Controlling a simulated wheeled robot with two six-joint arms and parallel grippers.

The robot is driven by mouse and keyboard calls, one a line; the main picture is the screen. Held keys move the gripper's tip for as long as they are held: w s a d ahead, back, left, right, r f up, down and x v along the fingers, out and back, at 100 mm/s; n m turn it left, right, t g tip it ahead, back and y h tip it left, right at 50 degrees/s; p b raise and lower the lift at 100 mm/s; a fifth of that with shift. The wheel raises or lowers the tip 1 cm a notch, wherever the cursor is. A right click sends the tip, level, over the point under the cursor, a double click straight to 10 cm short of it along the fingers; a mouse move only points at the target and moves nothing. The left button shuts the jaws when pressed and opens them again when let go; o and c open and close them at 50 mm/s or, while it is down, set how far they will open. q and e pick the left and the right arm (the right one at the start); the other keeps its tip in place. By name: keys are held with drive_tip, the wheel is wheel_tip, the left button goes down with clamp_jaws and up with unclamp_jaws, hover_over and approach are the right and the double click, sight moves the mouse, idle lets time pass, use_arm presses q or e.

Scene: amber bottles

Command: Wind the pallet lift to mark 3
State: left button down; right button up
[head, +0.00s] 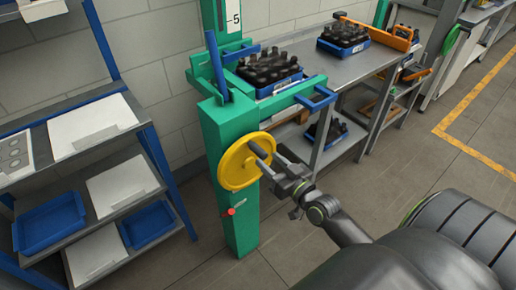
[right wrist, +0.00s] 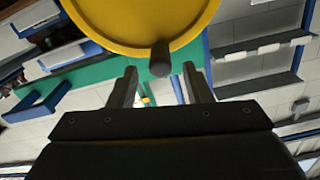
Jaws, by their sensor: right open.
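The pallet lift is a green column (head: 232,206) with a yellow handwheel (head: 235,172) on its front; the wheel also fills the top of the right wrist view (right wrist: 130,28). A dark crank handle (right wrist: 160,60) sticks out from the wheel. My right gripper (head: 268,165) is in front of the wheel and open, its fingers (right wrist: 161,82) on either side of the handle's line, with gaps showing. A white scale (head: 234,20) on the mast shows the mark 5; its other marks and any pointer are not readable. My left gripper is out of view.
The lift carries a blue crate (head: 278,89) of dark bottles. A red knob (head: 230,212) sits low on the column. Shelves (head: 75,140) with blue trays stand left. The floor at right is clear.

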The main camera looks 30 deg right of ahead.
sight(249, 143)
drive_tip(key=w, duration=0.6)
drive_tip(key=shift+w+a, duration=0.1)
drive_tip(key=shift+a, duration=0.2)
clamp_jaws()
